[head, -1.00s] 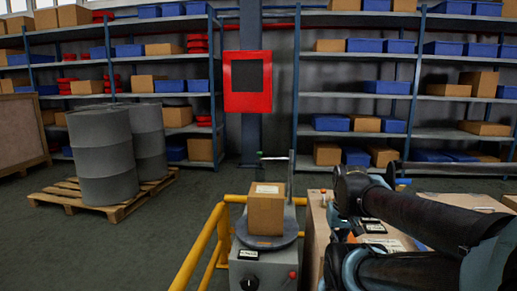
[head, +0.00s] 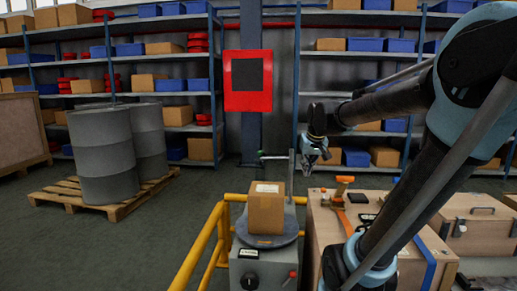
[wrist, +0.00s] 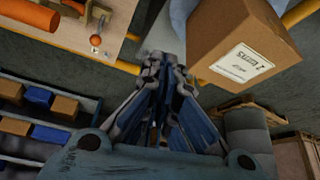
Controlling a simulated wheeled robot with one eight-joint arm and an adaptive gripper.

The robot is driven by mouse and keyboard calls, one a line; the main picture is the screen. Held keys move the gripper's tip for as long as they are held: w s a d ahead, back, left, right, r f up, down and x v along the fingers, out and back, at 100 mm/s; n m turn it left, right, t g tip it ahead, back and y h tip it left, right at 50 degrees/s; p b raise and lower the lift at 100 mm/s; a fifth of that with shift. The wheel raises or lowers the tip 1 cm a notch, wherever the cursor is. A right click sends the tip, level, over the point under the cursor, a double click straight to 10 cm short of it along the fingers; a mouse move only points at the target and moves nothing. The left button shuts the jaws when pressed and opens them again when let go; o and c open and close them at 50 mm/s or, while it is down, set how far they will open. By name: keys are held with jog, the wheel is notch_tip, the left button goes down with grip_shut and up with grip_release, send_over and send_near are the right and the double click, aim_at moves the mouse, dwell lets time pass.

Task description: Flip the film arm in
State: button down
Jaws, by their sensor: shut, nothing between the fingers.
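A cardboard box (head: 266,208) with a white label sits on a round grey turntable (head: 252,240) on a grey machine cabinet (head: 262,267). A thin upright post (head: 291,175) stands behind the box. What looks like the film arm (head: 274,157) is a short grey bar reaching left from the post, above and behind the box. My gripper (head: 308,168) is to the right of the post, apart from it, in the head view. In the wrist view my gripper (wrist: 160,60) is shut and empty, pointing towards the gap beside the box (wrist: 245,45).
Yellow rails (head: 205,240) run left of the cabinet. A wooden bench (head: 325,225) with an orange-handled tool (head: 345,185) stands to the right. Grey drums (head: 100,155) on a pallet (head: 70,198) and loaded shelves are farther back. The floor behind the cabinet is clear.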

jog(key=w+a+r+n+t+y, duration=0.1)
jog(key=w+a+r, duration=0.3)
jog(key=w+a, duration=0.6)
jog(key=w+a+r+n+t+y, duration=0.1)
jog(key=w+a+r, duration=0.4)
jog(key=w+a, duration=0.4)
jog(key=w, duration=0.6)
jog(key=shift+w+a+t, duration=0.25)
jog(key=shift+a+t, duration=0.05)
jog(key=shift+a, duration=0.05)
jog(key=shift+f, duration=0.1)
jog(key=x, duration=1)
jog(key=shift+s+d+f, duration=0.1)
jog(key=shift+s+d, duration=0.15)
jog(key=shift+s, duration=0.35)
jog(key=shift+s+d+f, duration=0.1)
jog(key=shift+s+d, duration=0.15)
jog(key=shift+s, duration=0.35)
jog(key=shift+s+d, duration=0.25)
jog(key=shift+s, duration=0.35)
